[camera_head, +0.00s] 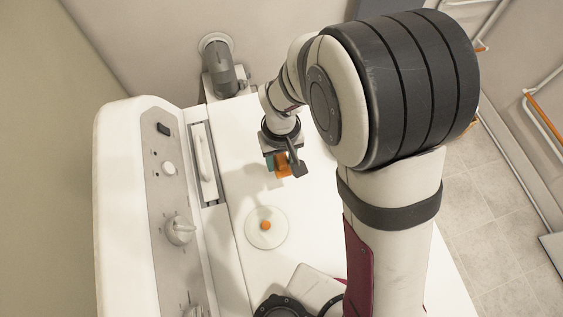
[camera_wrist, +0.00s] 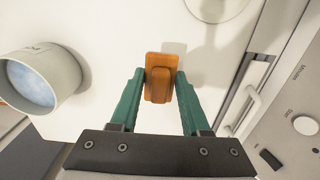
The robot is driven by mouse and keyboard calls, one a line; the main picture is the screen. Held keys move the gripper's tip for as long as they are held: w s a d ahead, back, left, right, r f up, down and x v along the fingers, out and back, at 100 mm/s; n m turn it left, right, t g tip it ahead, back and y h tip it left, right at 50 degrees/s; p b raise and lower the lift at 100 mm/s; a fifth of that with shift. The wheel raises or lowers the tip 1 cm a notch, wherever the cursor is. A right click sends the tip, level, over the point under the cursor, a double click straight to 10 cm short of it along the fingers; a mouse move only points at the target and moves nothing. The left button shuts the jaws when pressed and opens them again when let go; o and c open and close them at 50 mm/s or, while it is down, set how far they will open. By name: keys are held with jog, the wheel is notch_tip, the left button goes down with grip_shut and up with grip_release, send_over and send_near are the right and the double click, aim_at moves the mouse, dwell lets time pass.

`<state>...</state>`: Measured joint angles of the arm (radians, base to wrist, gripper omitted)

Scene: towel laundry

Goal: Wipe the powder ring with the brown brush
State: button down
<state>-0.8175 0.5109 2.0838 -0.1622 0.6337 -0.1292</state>
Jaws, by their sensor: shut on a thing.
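The brown brush, an orange-brown block (camera_wrist: 158,66), is held between the green fingers of my gripper (camera_wrist: 157,82). In the head view the brush (camera_head: 284,169) hangs at the end of my gripper (camera_head: 279,163), over the white machine top (camera_head: 238,194). Its underside is hidden, and I cannot tell whether it touches the top. I cannot make out a powder ring on the white surface in either view. My arm hides much of the right side of the top in the head view.
A pale round disc with an orange knob (camera_head: 266,226) lies on the top; its edge shows in the wrist view (camera_wrist: 214,8). A grey cup with blue contents (camera_wrist: 48,72) stands left in the wrist view. The control panel (camera_head: 168,200) rises along the left.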

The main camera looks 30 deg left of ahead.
jog(key=shift+r, duration=1.35)
jog(key=shift+w, duration=0.1)
jog(key=w+d+r+m, duration=0.5)
jog(key=w+d+r, duration=0.5)
jog(key=d, duration=0.2)
jog(key=d+r+m, duration=0.4)
jog(key=d+r, duration=0.6)
jog(key=d, duration=0.3)
jog(key=shift+w+r, duration=0.15)
jog(key=shift+w, duration=0.2)
jog(key=shift+d, duration=0.1)
